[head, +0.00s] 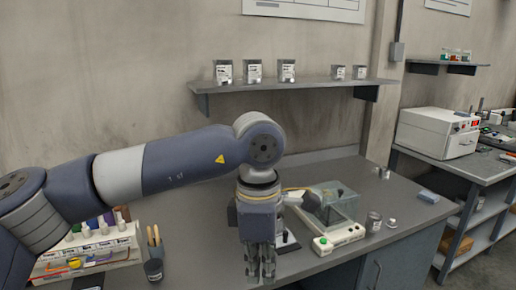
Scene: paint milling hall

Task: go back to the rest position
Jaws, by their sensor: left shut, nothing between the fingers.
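My left arm comes in from the left and reaches across the picture. My left gripper (259,272) points straight down in front of the grey bench (207,232). Its fingers are together and nothing shows between them. It hangs to the left of a balance with a clear draft shield (336,203) and hides part of the bench behind it. My right gripper is not in the picture.
A wall shelf (300,83) holds several labelled tins. A rack of bottles (90,250) and a dark cup (153,270) stand at the left. A small tin (374,221) stands right of the balance. A white machine (438,132) sits on the right bench.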

